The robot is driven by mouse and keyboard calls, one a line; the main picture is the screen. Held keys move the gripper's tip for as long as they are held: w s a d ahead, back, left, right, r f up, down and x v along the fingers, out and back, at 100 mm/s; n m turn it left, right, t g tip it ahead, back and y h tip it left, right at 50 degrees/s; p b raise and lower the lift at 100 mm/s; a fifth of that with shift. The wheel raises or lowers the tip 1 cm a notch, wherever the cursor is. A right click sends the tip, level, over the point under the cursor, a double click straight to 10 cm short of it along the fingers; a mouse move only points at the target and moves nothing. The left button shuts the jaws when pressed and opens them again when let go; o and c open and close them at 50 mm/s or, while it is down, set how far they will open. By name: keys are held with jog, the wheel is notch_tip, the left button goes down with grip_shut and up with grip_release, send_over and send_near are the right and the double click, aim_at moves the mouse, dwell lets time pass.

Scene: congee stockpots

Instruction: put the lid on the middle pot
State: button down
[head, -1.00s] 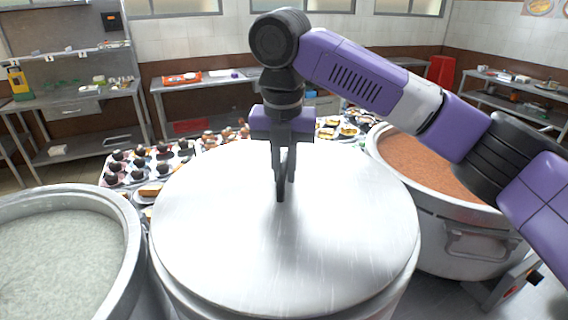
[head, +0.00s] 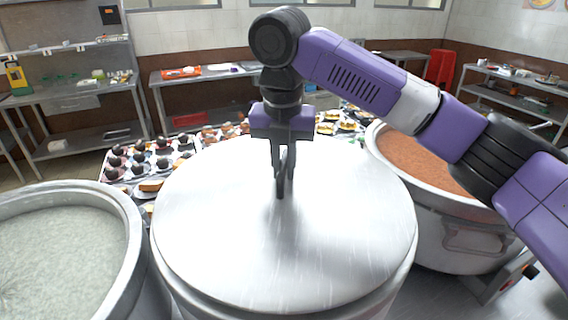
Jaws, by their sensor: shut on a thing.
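The lid (head: 340,230) is a large round flat silver disc with a loop handle at its centre. My gripper (head: 281,190) points down at the lid's centre and is shut on its handle. The lid lies over the middle pot (head: 285,312) and covers its mouth. Only a strip of the pot's rim and wall shows below the lid's near edge. I cannot tell whether the lid is fully seated on the rim. The fingers partly hide the handle.
An open pot of pale congee (head: 60,250) stands close at the left. An open pot of orange-brown congee (head: 425,160) stands at the right. Behind are trays of small dishes (head: 150,158), metal tables and shelves (head: 75,100).

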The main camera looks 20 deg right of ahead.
jog(key=shift+f+p, duration=0.3)
jog(key=shift+f, duration=0.55)
dwell(1.3)
jog(key=c, duration=1.3)
grip_release()
jog(key=shift+f, duration=0.1)
jog(key=r, duration=0.5)
jog(key=s+r, duration=0.1)
jog(key=r, duration=0.2)
jog(key=shift+a+b, duration=0.25)
jog(key=shift+b, duration=0.1)
jog(key=shift+f, duration=0.1)
